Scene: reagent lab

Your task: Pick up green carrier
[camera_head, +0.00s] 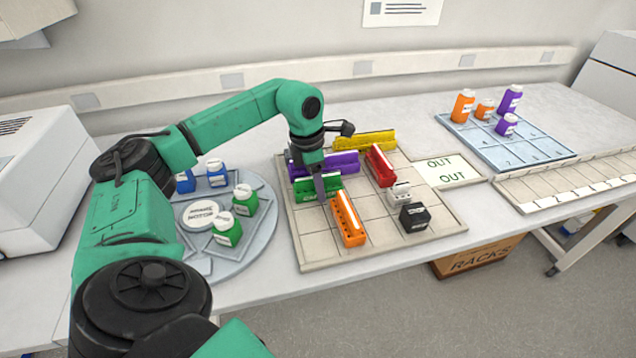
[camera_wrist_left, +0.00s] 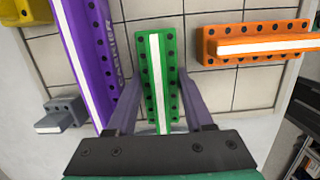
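The green carrier (camera_head: 332,183) stands on the left part of the gridded board, partly hidden behind my left gripper (camera_head: 319,190). In the left wrist view, the green carrier (camera_wrist_left: 157,75), with a white strip along its top, lies lengthwise between the two fingers of my left gripper (camera_wrist_left: 158,88). The fingers are apart, one on each side of it, with what looks like a narrow gap. Whether they touch it is hard to tell. My right gripper is not in view.
A purple carrier (camera_head: 342,164) is close behind the green one, an orange carrier (camera_head: 348,222) in front. Red (camera_head: 380,165) and yellow (camera_head: 365,141) carriers share the gridded board (camera_head: 440,222). A round tray (camera_head: 262,235) with several bottles stands left; a blue rack (camera_head: 545,150) stands right.

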